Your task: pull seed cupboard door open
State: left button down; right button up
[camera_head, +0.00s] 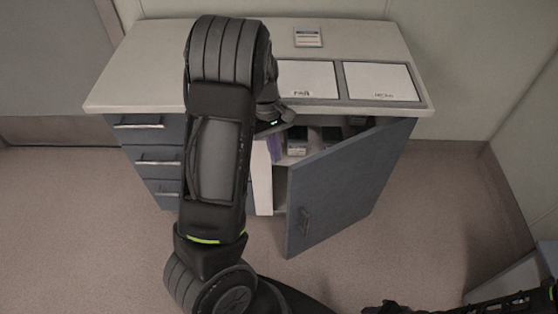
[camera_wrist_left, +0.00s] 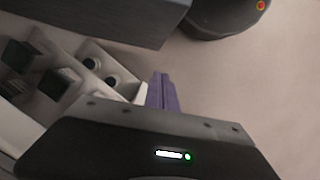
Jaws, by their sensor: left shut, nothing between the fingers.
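The seed cupboard door (camera_head: 340,185) is blue-grey and stands swung well out from the cabinet, hinged on its right side. Its bar handle (camera_head: 306,221) is near the free edge. The door also shows as a grey slab at the top of the left wrist view (camera_wrist_left: 100,18). My left gripper (camera_head: 276,150) is at the cupboard opening, left of the door and away from the handle, partly hidden by my own arm. Its purple fingers (camera_wrist_left: 161,92) are together and empty in the left wrist view. My right gripper cannot be made out.
The cupboard holds small dark-topped boxes (camera_head: 298,140) on a pale shelf. Drawers (camera_head: 150,160) are left of the opening. The worktop (camera_head: 150,55) carries two white panels (camera_head: 380,81) above the door. The floor (camera_head: 420,220) right of the door is clear.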

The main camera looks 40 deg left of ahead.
pick_arm(q)
jog(key=s+d+f, duration=0.2)
jog(key=d+f, duration=0.3)
jog(key=f, duration=0.3)
jog(key=shift+s+d+f, duration=0.2)
jog(key=shift+d+f, duration=0.15)
